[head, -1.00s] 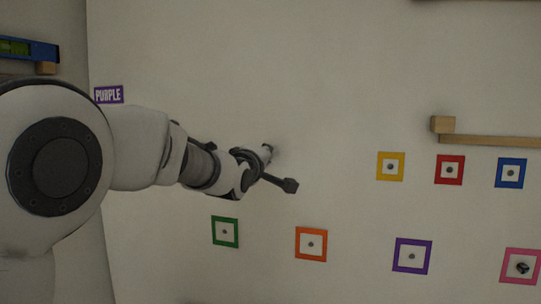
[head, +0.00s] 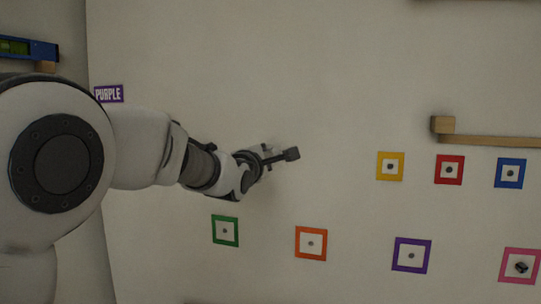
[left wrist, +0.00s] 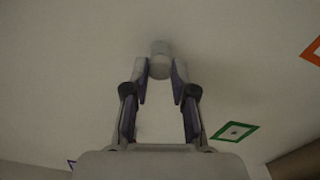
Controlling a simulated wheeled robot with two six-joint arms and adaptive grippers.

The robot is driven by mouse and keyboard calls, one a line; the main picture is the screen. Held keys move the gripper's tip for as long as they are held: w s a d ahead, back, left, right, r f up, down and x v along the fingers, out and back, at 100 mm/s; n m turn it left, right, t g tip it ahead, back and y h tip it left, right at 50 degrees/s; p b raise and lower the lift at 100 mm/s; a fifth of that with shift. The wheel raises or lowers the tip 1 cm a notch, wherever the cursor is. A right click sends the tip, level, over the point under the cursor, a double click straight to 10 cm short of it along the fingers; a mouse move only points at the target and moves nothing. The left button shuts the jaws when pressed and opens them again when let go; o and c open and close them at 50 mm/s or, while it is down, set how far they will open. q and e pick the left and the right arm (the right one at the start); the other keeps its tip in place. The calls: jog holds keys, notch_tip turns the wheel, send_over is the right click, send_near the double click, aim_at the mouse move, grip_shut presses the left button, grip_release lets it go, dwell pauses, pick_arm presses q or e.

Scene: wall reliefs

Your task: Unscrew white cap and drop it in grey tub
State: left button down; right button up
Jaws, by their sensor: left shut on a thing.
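The white cap (left wrist: 160,67) shows in the left wrist view as a short pale cylinder between my fingertips. A paler round piece (left wrist: 160,48) lies just beyond it, against the wall; I cannot tell whether the cap is still joined to it. My left gripper (left wrist: 162,74) is shut on the cap, one finger on each side. In the head view my left gripper (head: 267,152) is at the wall, left of the yellow square, and mostly hides the cap. The grey tub and my right gripper are not in view.
Coloured square frames with small knobs line the wall, among them green (head: 225,231), orange (head: 311,243) and yellow (head: 390,166). A wooden ledge (head: 485,140) juts out at the right. A purple label (head: 109,94) is at the left. The wall above my gripper is bare.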

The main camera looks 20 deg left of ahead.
pick_arm(q)
jog(key=n, duration=0.5)
jog(key=c, duration=1.2)
grip_release()
